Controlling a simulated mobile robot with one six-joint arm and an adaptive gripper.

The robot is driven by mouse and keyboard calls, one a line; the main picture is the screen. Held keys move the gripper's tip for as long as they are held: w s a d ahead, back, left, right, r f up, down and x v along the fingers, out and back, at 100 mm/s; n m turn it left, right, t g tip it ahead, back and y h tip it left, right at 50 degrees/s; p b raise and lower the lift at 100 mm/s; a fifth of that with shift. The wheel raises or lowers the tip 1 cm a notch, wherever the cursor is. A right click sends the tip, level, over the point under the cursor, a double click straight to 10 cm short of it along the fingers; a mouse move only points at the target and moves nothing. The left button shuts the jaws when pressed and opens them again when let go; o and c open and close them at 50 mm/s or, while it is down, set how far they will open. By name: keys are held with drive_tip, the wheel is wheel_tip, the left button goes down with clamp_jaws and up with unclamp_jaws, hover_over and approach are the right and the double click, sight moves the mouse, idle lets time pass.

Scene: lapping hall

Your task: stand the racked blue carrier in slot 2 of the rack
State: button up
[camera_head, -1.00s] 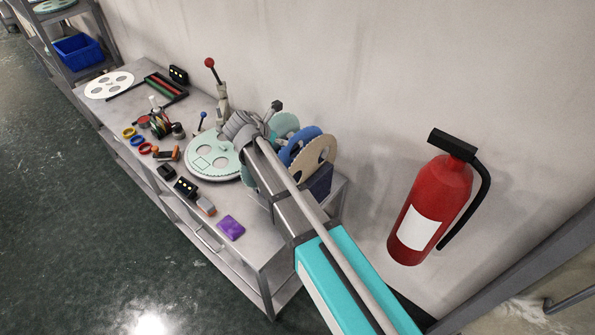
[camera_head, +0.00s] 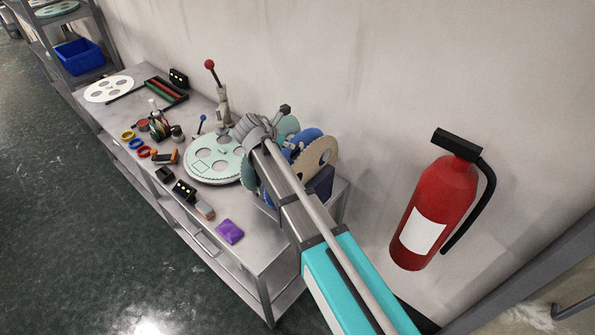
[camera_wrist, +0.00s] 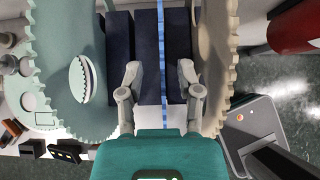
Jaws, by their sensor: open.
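The blue carrier (camera_head: 312,134) stands in the dark blue rack (camera_head: 322,181) at the right end of the bench, partly hidden by my arm. In the wrist view, it shows edge-on as a thin blue line (camera_wrist: 161,45) between dark rack blocks (camera_wrist: 120,42). My gripper (camera_wrist: 160,70) is open, with one finger on each side of that edge and visible gaps to both. A teal toothed carrier (camera_wrist: 75,45) is to the left of the fingers, and a tan toothed carrier (camera_wrist: 215,50) to the right. Slot numbers cannot be read.
A pale green lapping plate (camera_head: 214,158) lies left of the rack, with a red-knobbed lever (camera_head: 222,100) behind it. A purple pad (camera_head: 230,231) and several small items lie along the bench front. A red fire extinguisher (camera_head: 434,210) is at the wall on the right.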

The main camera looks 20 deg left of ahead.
drive_tip(key=shift+b+x, duration=1.35)
drive_tip(key=shift+x, duration=0.8)
drive_tip(key=shift+d, duration=0.15)
clamp_jaws()
